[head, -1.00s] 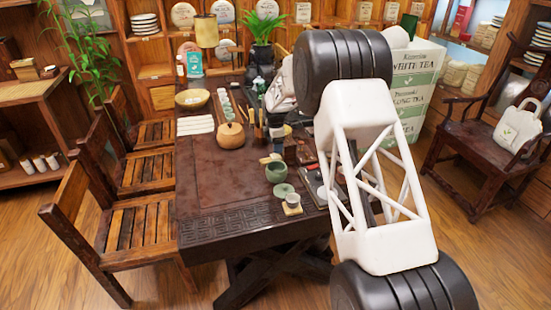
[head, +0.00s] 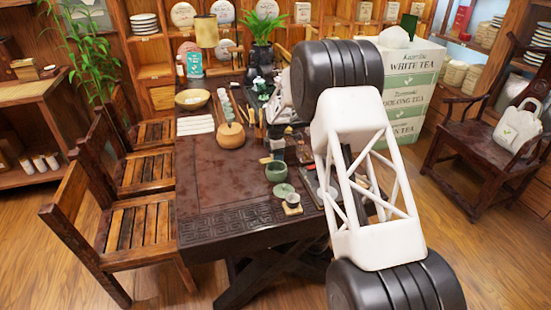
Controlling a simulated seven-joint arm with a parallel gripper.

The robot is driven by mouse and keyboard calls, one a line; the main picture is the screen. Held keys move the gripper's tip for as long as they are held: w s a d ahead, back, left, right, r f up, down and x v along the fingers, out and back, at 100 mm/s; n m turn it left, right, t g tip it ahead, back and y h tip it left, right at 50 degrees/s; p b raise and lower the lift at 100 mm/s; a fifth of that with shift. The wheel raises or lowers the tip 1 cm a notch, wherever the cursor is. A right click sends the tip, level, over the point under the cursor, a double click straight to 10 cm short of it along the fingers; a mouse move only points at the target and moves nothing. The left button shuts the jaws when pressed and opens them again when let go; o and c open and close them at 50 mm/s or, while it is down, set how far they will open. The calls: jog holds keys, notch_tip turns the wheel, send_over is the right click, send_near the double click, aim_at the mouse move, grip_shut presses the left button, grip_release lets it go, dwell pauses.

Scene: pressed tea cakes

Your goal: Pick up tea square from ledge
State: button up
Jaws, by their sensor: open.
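My gripper (head: 278,147) is small and partly lost among the tea things on the dark table (head: 225,175). It points down at the end of my white and black arm, and its jaws look open and empty. A small tan square-looking piece (head: 292,199) shows on a pale stand near the table's front right. It may be the tea square, but it is too small to be sure. My gripper is behind it and apart from it. My arm hides the table's right side, and I cannot make out a ledge.
A green cup (head: 276,172) and a green saucer (head: 284,190) stand close to the tan piece. Wooden chairs (head: 120,215) line the left side. White tea boxes (head: 411,80) are stacked behind my arm. The table's left front is clear.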

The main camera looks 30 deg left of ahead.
jog(key=c, duration=1)
jog(key=shift+r, duration=0.1)
notch_tip(320, 180, up, 10)
dwell(0.5)
jog(key=shift+s, duration=0.1)
dwell(0.5)
